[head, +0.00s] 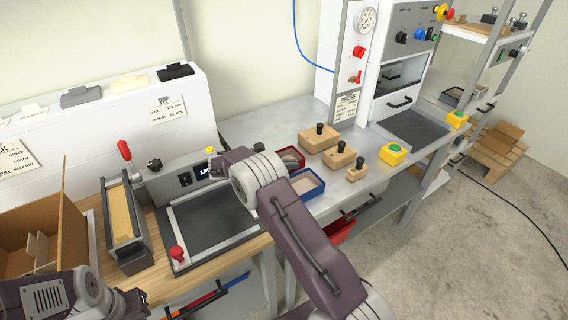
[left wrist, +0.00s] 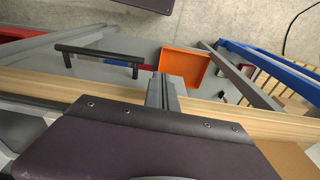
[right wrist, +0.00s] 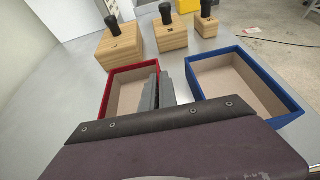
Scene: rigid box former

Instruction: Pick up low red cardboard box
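The low red cardboard box (right wrist: 128,86) is an open tray with a beige inside, on the grey bench beside a blue box (right wrist: 243,82). In the head view the red box (head: 292,157) shows only in part behind my right arm. My right gripper (right wrist: 160,90) is at the red box's right wall, one finger inside and one outside. The fingers are close together with the wall between them; they hide the contact itself. My left gripper (left wrist: 162,90) is shut and empty, over the bench's front edge, far from the red box.
Wooden blocks with black knobs (head: 320,137) stand behind the boxes. A heat-sealer-like panel (head: 205,222) and a tall brown carton (head: 45,235) are to the left. A yellow button box (head: 393,154) and a press machine are to the right. An orange bin (left wrist: 185,65) is below.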

